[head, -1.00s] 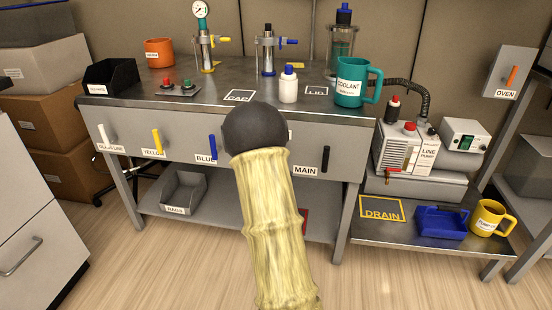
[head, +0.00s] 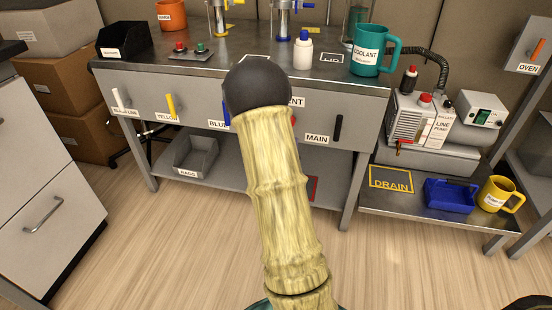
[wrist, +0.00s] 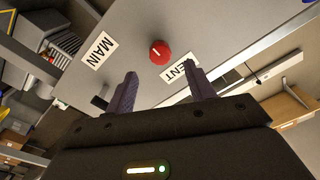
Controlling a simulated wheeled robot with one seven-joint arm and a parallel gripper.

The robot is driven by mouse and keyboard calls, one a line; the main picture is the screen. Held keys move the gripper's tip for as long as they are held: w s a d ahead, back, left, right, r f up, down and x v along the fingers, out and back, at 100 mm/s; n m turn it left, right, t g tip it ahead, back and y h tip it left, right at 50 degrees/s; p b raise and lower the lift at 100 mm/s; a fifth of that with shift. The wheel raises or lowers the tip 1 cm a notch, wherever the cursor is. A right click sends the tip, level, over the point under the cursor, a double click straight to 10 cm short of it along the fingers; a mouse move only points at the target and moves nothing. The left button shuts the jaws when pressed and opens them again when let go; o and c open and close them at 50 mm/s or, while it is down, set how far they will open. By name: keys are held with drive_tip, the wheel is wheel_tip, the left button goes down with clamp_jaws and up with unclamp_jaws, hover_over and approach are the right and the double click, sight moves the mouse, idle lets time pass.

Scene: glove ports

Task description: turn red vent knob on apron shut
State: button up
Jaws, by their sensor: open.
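The red vent knob (wrist: 160,52) shows in the wrist view as a round knob with a short white mark, on the bench's grey apron (wrist: 205,22). The VENT label (wrist: 183,73) is beside it, partly covered by a finger. My gripper (wrist: 162,78) is open, its two dark fingers pointing toward the apron. The knob appears just beyond and between the fingertips, with nothing held.
The MAIN label (wrist: 99,50) and its black handle (head: 338,128) are right of the knob in the head view. A blue handle (head: 227,112) is close left of my arm. The pump (head: 418,120) stands on the lower right shelf. Open floor lies in front.

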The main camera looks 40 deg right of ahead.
drive_tip(key=p+v, duration=0.5)
drive_tip(key=p, duration=0.1)
drive_tip(key=shift+a+r, duration=0.15)
drive_tip(key=shift+a, duration=0.1)
drive_tip(key=p+v, duration=0.2)
drive_tip(key=p, duration=0.1)
drive_tip(key=p+v, duration=0.3)
drive_tip(key=shift+d+f, duration=0.1)
drive_tip(key=shift+f, duration=0.1)
idle(0.3)
